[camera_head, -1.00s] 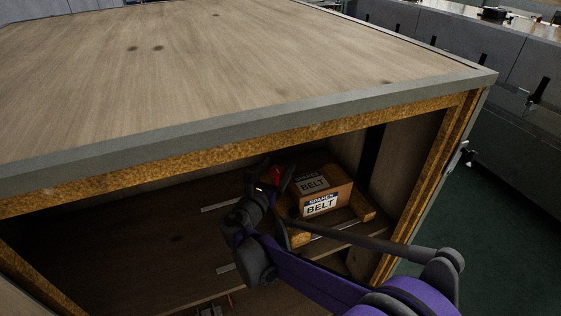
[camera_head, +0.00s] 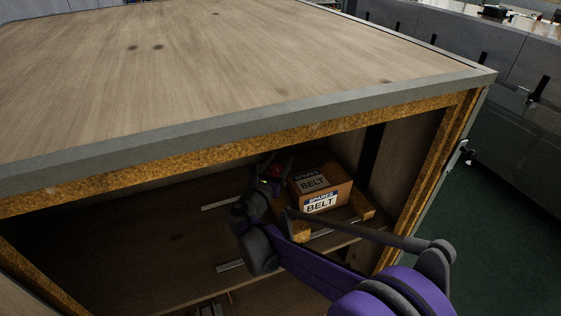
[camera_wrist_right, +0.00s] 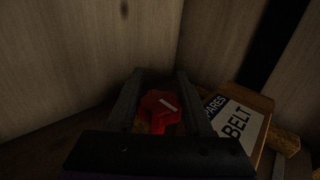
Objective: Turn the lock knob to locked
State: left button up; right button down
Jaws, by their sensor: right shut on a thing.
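The lock knob is a red knob (camera_wrist_right: 158,106) with a short white line on it, in the right wrist view. The line slants down to the right. My right gripper (camera_wrist_right: 159,78) has one dark finger on each side of the knob and is shut on it. In the head view this gripper (camera_head: 270,177) is inside the cabinet, left of a box; its own wrist and the dark hide most of the knob. No locked or unlocked marks can be read. My left gripper is not in view.
A cardboard box (camera_head: 335,190) labelled SPARES BELT stands close to the right of my gripper, also in the right wrist view (camera_wrist_right: 258,105). The wooden cabinet top (camera_head: 230,70) overhangs the opening. The shelf's left side (camera_head: 150,240) is clear.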

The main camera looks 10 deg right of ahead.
jog(key=shift+m+g+h, duration=0.3)
jog(key=shift+h, duration=0.1)
jog(key=m+g+h, duration=0.2)
jog(key=m+g, duration=0.1)
jog(key=g, duration=0.1)
jog(key=s+d+m+g+h, duration=0.1)
jog(key=m+g+h, duration=0.1)
jog(key=m+g, duration=0.1)
jog(key=s+m+g+h, duration=0.1)
jog(key=m+g+h, duration=0.2)
jog(key=g, duration=0.3)
jog(key=shift+s+d+m+p, duration=0.1)
jog(key=shift+d+m+p, duration=0.05)
jog(key=shift+m+p, duration=0.25)
jog(key=shift+c, duration=1.6)
grip_release()
jog(key=shift+s, duration=0.1)
jog(key=a, duration=0.7)
jog(key=shift+s+a, duration=0.15)
jog(key=shift+a, duration=0.1)
